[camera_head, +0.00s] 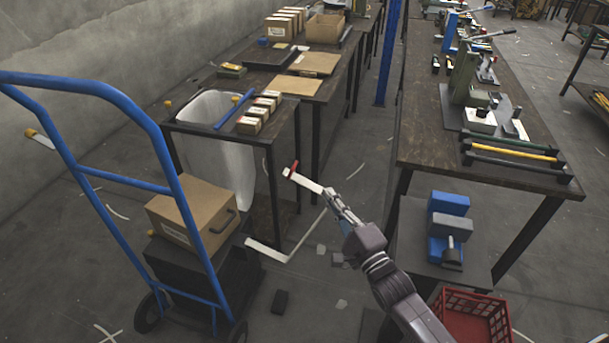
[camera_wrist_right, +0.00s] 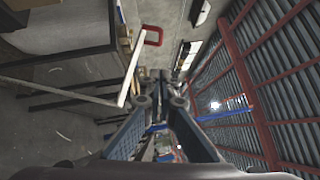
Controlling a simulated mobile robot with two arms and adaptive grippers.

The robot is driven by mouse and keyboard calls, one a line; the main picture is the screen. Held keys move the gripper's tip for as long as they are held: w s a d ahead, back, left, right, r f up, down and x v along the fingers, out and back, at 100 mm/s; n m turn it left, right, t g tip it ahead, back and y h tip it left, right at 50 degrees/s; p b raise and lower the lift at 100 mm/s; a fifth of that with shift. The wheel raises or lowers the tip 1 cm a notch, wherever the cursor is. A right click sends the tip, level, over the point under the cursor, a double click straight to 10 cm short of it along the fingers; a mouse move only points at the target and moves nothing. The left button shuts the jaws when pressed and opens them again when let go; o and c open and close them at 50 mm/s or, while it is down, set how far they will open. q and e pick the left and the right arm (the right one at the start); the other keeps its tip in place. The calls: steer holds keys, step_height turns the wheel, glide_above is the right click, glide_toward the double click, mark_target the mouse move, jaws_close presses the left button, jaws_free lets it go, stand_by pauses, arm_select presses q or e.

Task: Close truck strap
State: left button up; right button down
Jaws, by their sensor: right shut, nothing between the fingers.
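A blue hand truck (camera_head: 110,95) stands at the left with a brown cardboard box (camera_head: 190,215) on it. A white jointed strap reaches out from the truck's right side, with a lower bent part (camera_head: 268,252) and an upper strip ending in a red tip (camera_head: 291,170). In the right wrist view the strap (camera_wrist_right: 60,88) comes from the left, bends upward and ends in a red loop (camera_wrist_right: 153,37). A white and orange piece (camera_head: 38,138) sticks out left of the truck. My left gripper is out of view.
A dark table (camera_head: 230,135) with small boxes stands behind the truck, with a pale bin beneath its top. A workbench (camera_head: 415,150) with presses is at the right. A red crate (camera_head: 460,320) is at the bottom right. Floor between is mostly clear, with a dark block (camera_head: 280,301).

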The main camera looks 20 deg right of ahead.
steer(key=w+a+r+p, duration=0.1)
steer(key=w+a, duration=0.3)
steer(key=w, duration=0.4)
steer(key=shift+a+r, duration=0.2)
steer(key=shift+r, duration=0.15)
